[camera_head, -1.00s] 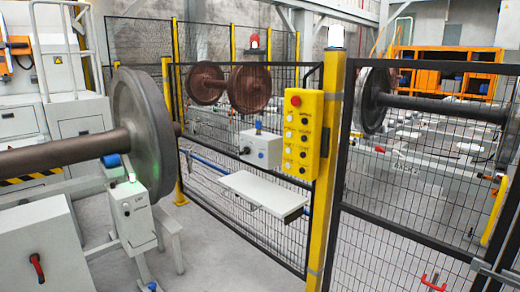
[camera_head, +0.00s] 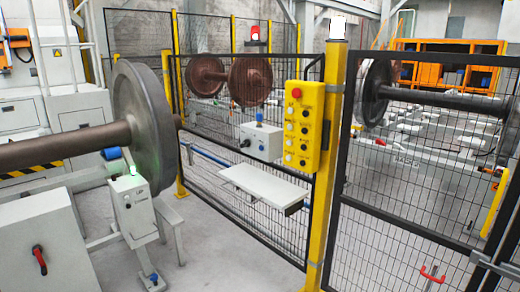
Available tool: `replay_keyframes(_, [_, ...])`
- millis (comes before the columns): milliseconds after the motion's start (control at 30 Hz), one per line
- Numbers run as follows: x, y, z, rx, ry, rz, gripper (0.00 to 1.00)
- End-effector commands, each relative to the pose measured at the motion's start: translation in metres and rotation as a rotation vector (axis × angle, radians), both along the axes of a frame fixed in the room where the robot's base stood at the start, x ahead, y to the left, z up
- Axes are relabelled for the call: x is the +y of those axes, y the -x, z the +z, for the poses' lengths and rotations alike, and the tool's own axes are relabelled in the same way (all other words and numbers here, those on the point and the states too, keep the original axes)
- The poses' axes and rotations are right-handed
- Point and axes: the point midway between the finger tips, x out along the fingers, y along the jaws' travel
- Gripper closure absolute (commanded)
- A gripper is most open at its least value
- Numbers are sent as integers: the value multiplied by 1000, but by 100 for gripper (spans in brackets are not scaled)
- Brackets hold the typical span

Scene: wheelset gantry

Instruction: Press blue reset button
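No arm or gripper of mine shows in the head view. I cannot read the labels. Another blue part (camera_head: 111,153) shows beside the large wheel at left.
A yellow post (camera_head: 325,170) and black mesh fence (camera_head: 400,240) stand at the right. A grey shelf (camera_head: 262,186) sits below the control box. A large wheelset (camera_head: 142,122) and a grey box with a green light (camera_head: 133,208) are at left. Grey floor is open in the lower middle.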

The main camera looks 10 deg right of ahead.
Motion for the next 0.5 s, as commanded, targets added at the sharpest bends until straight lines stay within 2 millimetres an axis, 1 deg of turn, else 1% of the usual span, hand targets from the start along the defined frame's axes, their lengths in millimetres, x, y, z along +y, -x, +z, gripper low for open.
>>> replay_keyframes(267, [0,0,0,0,0,0,69])
replay_keyframes(300, [0,0,0,0,0,0,76])
replay_keyframes(433, [0,0,0,0,0,0,97])
replay_keyframes(467, [0,0,0,0,0,0,100])
replay_keyframes(500, [0,0,0,0,0,0,100])
